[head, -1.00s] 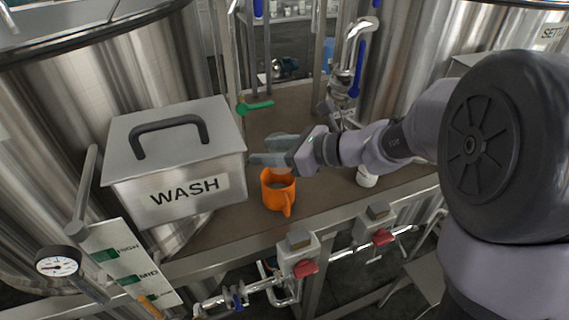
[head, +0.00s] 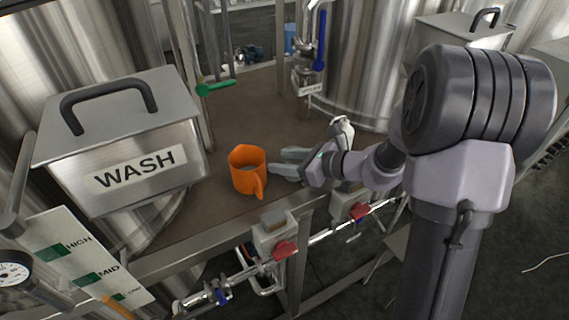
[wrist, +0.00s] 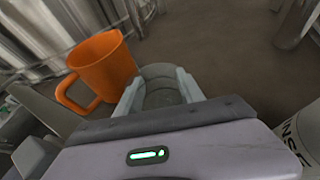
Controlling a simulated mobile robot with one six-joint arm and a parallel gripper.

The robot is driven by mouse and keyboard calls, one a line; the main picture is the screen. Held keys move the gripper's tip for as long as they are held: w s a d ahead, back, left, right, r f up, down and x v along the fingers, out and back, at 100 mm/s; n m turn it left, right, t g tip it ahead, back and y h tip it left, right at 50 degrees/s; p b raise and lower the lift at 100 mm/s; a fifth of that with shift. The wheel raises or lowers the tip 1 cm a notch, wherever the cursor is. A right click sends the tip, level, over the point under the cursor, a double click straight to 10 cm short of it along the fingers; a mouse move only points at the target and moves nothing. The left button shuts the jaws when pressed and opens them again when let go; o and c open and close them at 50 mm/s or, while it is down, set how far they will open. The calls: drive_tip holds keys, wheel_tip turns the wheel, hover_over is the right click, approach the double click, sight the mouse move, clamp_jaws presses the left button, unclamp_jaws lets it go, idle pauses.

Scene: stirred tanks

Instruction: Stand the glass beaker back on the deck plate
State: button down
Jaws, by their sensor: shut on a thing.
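My gripper (head: 283,163) is low over the brown deck plate (head: 246,115), just right of the orange mug. In the wrist view its fingers (wrist: 160,95) are shut around a clear, grey-green glass thing with a curved rim, which I take as the glass beaker (wrist: 160,74). The beaker's lower part is hidden by the gripper in the wrist view. In the head view the beaker is hard to make out from the pale fingers. I cannot tell whether its base touches the deck plate.
The orange mug (head: 247,172) stands close left of my gripper; it also shows in the wrist view (wrist: 104,68). A steel WASH box (head: 128,160) is further left. A white labelled container (wrist: 303,140) is at the wrist view's lower right. Red-handled valves line the front edge. Deck behind the mug is clear.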

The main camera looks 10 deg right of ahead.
drive_tip(key=shift+f, duration=0.1)
drive_tip(key=c, duration=1)
unclamp_jaws()
